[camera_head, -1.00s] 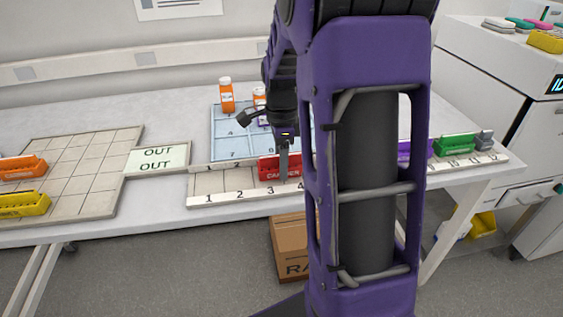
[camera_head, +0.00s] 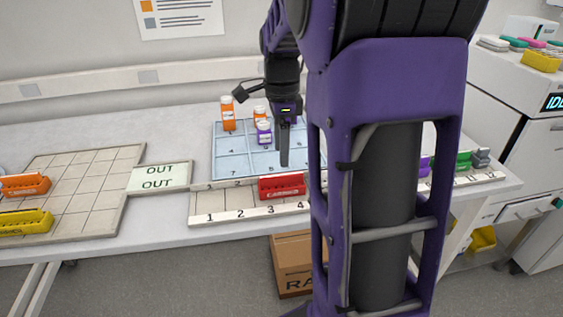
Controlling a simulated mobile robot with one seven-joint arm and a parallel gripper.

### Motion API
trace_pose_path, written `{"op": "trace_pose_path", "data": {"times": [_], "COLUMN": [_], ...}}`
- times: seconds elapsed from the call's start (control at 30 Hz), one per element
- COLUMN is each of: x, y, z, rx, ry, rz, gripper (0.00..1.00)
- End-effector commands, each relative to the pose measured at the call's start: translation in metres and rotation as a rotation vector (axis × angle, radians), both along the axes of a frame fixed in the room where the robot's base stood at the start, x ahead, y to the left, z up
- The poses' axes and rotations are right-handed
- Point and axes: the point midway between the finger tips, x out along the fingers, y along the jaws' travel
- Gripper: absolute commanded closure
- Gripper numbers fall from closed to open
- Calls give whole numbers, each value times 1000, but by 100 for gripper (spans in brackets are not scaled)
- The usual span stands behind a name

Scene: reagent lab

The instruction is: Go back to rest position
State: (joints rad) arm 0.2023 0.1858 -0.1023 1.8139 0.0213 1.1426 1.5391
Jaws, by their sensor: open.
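My gripper (camera_head: 284,150) hangs from my purple arm, pointing down over the blue numbered tray (camera_head: 235,172) on the table. It is open and holds nothing that I can see. Its fingers overlap closely in this view. The red rack (camera_head: 281,187) stands upright on the numbered strip (camera_head: 222,215), by slots 3 and 4, below and apart from the gripper. My arm hides the middle of the strip and the right part of the tray.
Orange bottles (camera_head: 228,114) and a purple bottle (camera_head: 264,134) stand on the tray close left of my gripper. Orange (camera_head: 25,185) and yellow (camera_head: 25,222) racks lie on the left grid (camera_head: 90,190). A green rack (camera_head: 463,161) stands at right. A cardboard box (camera_head: 291,265) is below.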

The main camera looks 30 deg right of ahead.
Motion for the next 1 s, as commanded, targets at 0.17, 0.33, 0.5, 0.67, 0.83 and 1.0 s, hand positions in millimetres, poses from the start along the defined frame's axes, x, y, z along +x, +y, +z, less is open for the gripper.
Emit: {"op": "trace_pose_path", "data": {"times": [0.17, 0.33, 0.5, 0.67, 0.83, 1.0], "x": [0, 0, 0, 0, 9, 51], "y": [0, 0, 0, 0, 3, 19], "z": [18, 20, 20, 19, 26, 55], "rx": [0, 0, 0, 0, -13, -81], "ry": [-1, 0, 0, 0, -22, -122], "rz": [-1, -1, 0, 0, 47, 267], "gripper": [36, 36, 36, 36, 36, 36]}}
